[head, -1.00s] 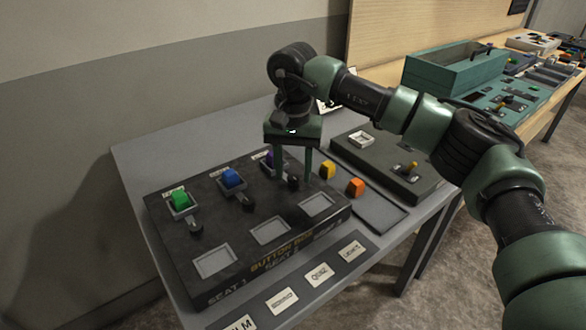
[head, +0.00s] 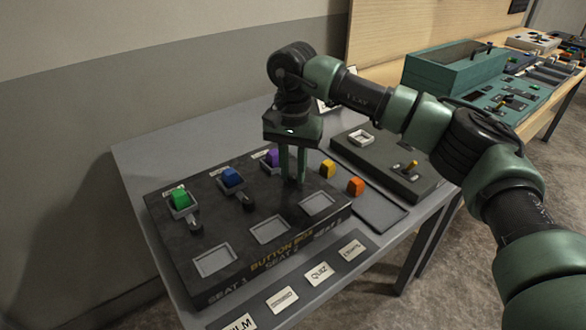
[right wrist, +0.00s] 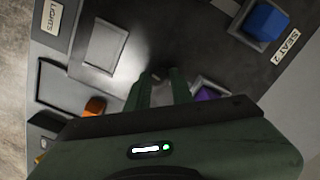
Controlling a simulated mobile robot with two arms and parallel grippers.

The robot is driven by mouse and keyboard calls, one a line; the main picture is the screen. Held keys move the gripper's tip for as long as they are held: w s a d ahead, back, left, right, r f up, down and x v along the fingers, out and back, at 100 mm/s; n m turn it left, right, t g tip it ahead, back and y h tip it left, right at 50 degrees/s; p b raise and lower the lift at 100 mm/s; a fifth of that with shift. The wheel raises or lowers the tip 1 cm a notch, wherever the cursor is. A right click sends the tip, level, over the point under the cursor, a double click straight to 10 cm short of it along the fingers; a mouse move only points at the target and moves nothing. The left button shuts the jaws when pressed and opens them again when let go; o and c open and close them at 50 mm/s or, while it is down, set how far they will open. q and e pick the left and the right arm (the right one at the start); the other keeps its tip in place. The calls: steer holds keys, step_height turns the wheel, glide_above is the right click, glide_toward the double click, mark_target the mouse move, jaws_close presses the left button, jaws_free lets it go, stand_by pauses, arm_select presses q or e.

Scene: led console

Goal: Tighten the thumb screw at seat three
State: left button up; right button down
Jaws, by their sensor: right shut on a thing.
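The dark button box (head: 225,225) lies on the grey table with three seats along it. At seat three, the one nearest my right arm, a purple button (head: 272,158) sits in its holder; it also shows in the right wrist view (right wrist: 206,94). My right gripper (head: 293,180) points down just beside it, its green fingers close together on the black thumb screw, which they mostly hide. The fingers also show in the right wrist view (right wrist: 160,88). Black thumb screws stand beside the green button (head: 181,199) and the blue button (head: 232,178). My left gripper is not seen.
A yellow block (head: 327,169) and an orange block (head: 356,186) lie right of the box. Beyond is a grey-green panel (head: 385,165) with a small lever. Label cards, such as QUIZ (head: 318,273), lie along the front strip. A teal crate (head: 455,72) stands farther back.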

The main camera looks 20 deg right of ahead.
steer(key=m, duration=0.9)
steer(key=shift+r, duration=0.1)
steer(key=m, duration=0.4)
steer(key=shift+w+m, duration=0.1)
steer(key=shift+m, duration=0.2)
steer(key=m, duration=0.4)
steer(key=shift+r, duration=0.1)
steer(key=m, duration=0.4)
steer(key=shift+b, duration=0.3)
steer(key=m, duration=0.4)
steer(key=shift+m, duration=0.3)
steer(key=m, duration=0.4)
steer(key=shift+w+m, duration=0.1)
steer(key=shift+m, duration=0.2)
steer(key=shift+r+m+b, duration=0.1)
steer(key=shift+m+b, duration=0.2)
steer(key=shift+m, duration=1.4)
